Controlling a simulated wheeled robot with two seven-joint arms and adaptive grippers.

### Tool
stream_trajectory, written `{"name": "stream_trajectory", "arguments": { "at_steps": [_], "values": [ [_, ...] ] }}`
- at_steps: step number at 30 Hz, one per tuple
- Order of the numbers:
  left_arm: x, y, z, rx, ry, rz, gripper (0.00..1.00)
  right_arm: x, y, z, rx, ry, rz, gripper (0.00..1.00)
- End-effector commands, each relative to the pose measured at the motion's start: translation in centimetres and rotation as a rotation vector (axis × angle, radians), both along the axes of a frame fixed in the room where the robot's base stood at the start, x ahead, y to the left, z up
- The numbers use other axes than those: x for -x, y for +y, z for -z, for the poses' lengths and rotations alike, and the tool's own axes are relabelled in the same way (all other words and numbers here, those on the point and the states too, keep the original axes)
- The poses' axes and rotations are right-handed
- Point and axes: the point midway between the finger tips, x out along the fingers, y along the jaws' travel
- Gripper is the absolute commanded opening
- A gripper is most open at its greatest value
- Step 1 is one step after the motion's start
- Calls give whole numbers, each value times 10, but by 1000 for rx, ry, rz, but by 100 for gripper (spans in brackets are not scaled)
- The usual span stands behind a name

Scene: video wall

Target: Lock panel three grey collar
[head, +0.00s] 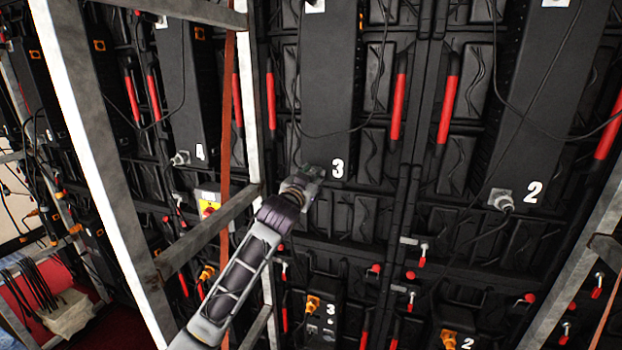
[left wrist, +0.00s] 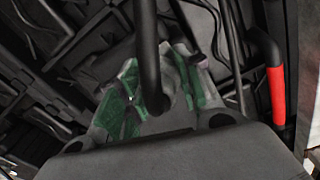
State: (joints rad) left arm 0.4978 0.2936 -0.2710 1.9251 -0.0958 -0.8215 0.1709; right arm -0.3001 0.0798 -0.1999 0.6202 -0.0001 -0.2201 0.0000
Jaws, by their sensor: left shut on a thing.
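Panel three (head: 329,75) is a tall black unit marked with a white 3, at the top middle of the head view. My left gripper (head: 309,178) is at the panel's lower left corner, just left of the 3. It is shut at the place of the grey collar, and its fingers hide the collar. In the left wrist view my gripper's fingers (left wrist: 158,95), with green pads, close around the foot of a thick black cable (left wrist: 149,50). The grey collar itself cannot be made out there. My right gripper is in neither view.
Panel four (head: 188,80) and panel two (head: 545,90) show grey connectors at their lower ends. Metal frame posts (head: 100,170) and a slanted bar (head: 207,232) stand close to my left arm. Loose black cables hang across the wall.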

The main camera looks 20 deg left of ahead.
Motion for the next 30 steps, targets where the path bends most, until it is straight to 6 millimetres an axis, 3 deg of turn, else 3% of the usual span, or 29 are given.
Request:
{"name": "stream_trajectory", "arguments": {
  "at_steps": [7,8,12,30],
  "values": [
    [0,0,0,-2,0,-1,11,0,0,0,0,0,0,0],
    [0,0,0,-1,0,-1,38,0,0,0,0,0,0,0],
    [0,0,0,-1,0,-1,56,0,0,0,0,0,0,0],
    [8,0,0,0,-1,0,57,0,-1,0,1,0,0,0]
  ]
}}
